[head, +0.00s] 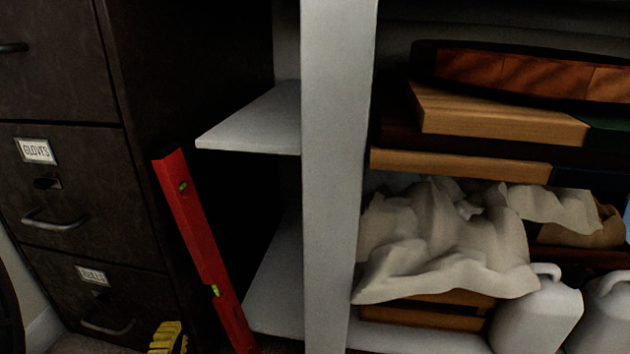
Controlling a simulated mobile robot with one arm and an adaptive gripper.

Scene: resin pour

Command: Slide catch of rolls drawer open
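The rolls drawer (140,298) is the lowest visible drawer of a dark filing cabinet at the left of the head view. It looks shut. Its label (92,275) is small and blurred but seems to read "ROLLS". Just below the label is a small dark catch (101,295); its position is too dim to tell. A curved metal handle (107,328) sits lower on the drawer front. My gripper is not in view.
Above is the shut gloves drawer (95,190). A red spirit level (203,250) leans beside the cabinet, and a yellow and black object (167,338) lies near its foot. A white shelf unit (338,180) holds boards, crumpled cloth (450,240) and white jugs (537,315).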

